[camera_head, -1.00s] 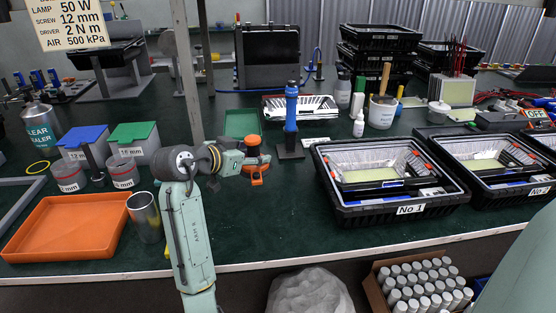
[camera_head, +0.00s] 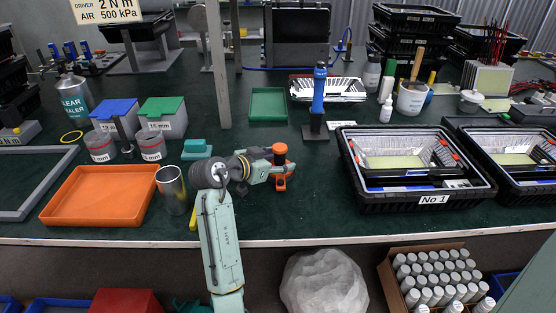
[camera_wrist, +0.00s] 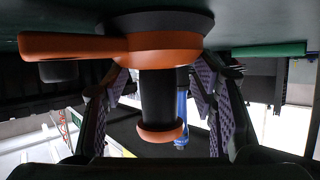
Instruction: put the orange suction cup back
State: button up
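The orange suction cup (camera_head: 280,149) stands upright on the dark green bench top, right of my forearm. In the wrist view the suction cup (camera_wrist: 158,112) shows upside down: a black pad against the bench, an orange collar with a side lever, a black shaft and an orange end knob. My gripper (camera_head: 274,167) reaches it from the left. In the wrist view my gripper's two fingers (camera_wrist: 160,82) stand on either side of the black shaft, with visible gaps between pads and shaft. The fingers look open around it, not closed on it.
A black stand with a blue tool (camera_head: 318,95) is just behind right. A green tray (camera_head: 268,118) lies behind. The black crate No 1 (camera_head: 408,208) stands right. A metal cup (camera_head: 172,196) and an orange tray (camera_head: 62,213) are left. Bench between cup and crate is clear.

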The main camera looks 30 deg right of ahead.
jog(key=o, duration=0.4)
jog(key=shift+r, duration=0.1)
jog(key=shift+c, duration=0.2)
jog(key=b+v, duration=0.2)
jog(key=v, duration=1)
jog(key=shift+s+b, duration=0.1)
jog(key=shift+b, duration=0.3)
